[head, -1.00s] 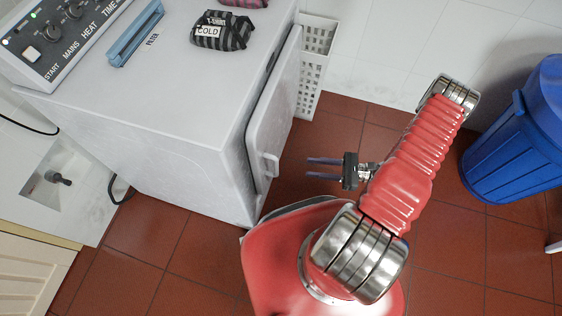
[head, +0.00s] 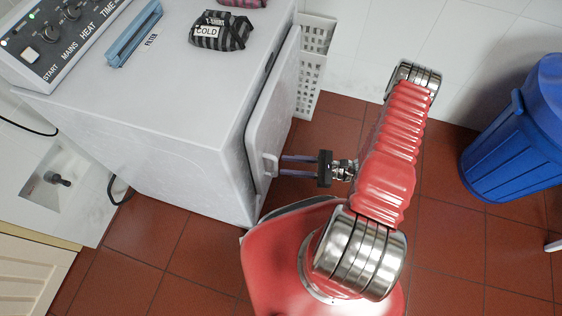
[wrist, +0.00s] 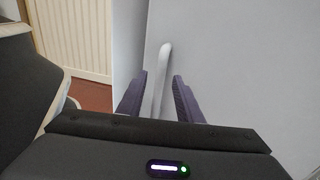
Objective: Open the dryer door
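The white dryer (head: 190,110) stands at the left in the head view. Its door (head: 272,110) is on the right-hand side and looks nearly closed, with a dark gap along its top edge. The door handle (head: 271,166) is a pale bar; in the wrist view the handle (wrist: 162,75) runs up between my two fingers. My gripper (head: 282,165) has its fingertips at the handle. In the wrist view my gripper (wrist: 160,88) is open, a finger on each side of the bar, with gaps visible. The exact fingertip contact is hidden in the head view.
A blue bin (head: 520,135) stands at the right. A white basket (head: 311,70) stands behind the door by the wall. A striped cloth bundle (head: 222,31) and a blue filter piece (head: 134,34) lie on the dryer top.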

